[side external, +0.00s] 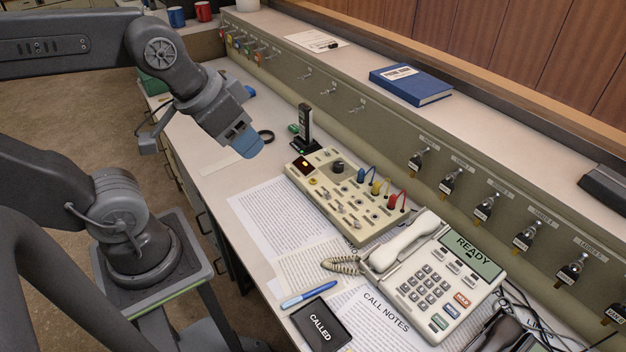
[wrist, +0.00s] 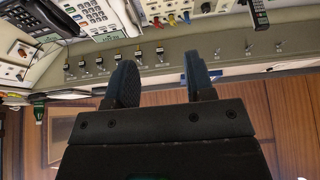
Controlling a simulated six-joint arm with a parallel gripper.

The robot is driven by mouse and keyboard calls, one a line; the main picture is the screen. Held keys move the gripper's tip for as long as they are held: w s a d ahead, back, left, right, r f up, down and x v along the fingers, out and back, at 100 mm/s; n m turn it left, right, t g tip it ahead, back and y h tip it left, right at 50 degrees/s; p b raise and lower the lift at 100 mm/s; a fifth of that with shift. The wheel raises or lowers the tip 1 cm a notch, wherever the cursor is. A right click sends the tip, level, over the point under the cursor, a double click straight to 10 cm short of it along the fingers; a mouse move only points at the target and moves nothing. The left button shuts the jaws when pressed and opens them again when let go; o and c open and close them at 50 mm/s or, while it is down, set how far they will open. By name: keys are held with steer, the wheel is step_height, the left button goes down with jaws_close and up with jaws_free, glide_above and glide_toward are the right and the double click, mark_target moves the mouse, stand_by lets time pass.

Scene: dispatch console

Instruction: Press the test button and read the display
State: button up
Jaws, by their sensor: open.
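I cannot read the small display or any button label on the box. A white desk phone (side external: 432,275) in front of it has a green screen (side external: 471,249) reading READY. My gripper (side external: 246,143) is in the air up and left of the box, touching nothing. In the wrist view my gripper (wrist: 160,70) has its two fingers apart, with nothing between them; the phone (wrist: 92,18) shows at upper left.
A black handheld device (side external: 305,124) stands upright behind the box. A black CALLED pad (side external: 322,324), a blue pen (side external: 308,294) and papers (side external: 280,215) lie at the desk front. A sloped panel (side external: 400,140) with several key switches runs behind. A blue book (side external: 411,85) rests on the ledge.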

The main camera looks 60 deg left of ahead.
jaws_close()
stand_by(1.4)
